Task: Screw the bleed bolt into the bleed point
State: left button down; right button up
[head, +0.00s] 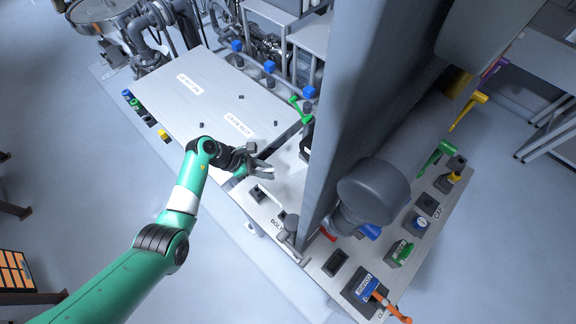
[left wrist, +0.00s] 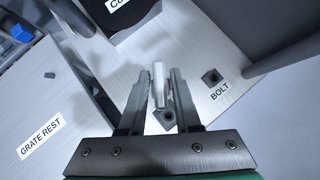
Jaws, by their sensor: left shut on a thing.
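My left gripper (head: 266,173) is low over the light metal bench top, right of the grate rest. In the left wrist view its two fingers (left wrist: 160,76) are shut on a pale, slim rod (left wrist: 158,84), seemingly the bleed bolt. Another square socket (left wrist: 211,76), beside the label BOLT, stands apart to the right and looks empty. No label reading bleed point is legible. My right gripper is not in view.
The flat grate rest panel (head: 205,92) lies to the left. A tall grey column (head: 345,90) rises close to the right of the gripper. Beyond it, a bench edge carries several coloured handles, including an orange one (head: 392,309) and a green one (head: 434,157).

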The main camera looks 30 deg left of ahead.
pick_arm(q)
jog(key=shift+n, duration=0.4)
jog(key=s+a, duration=0.1)
jog(key=s+r+p, duration=0.1)
jog(key=s+a+p, duration=0.1)
jog(key=shift+s+a+r, duration=0.25)
jog(key=shift+a+r, duration=0.05)
jog(key=shift+a, duration=0.05)
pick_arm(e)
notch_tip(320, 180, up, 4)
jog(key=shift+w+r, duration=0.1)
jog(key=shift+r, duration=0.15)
pick_arm(q)
jog(key=shift+p, duration=0.35)
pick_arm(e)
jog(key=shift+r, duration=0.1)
pick_arm(q)
notch_tip(320, 180, down, 6)
jog(key=b, duration=0.5)
jog(key=shift+r, duration=0.15)
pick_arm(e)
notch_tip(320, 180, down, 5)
pick_arm(q)
jog(key=shift+p, duration=0.3)
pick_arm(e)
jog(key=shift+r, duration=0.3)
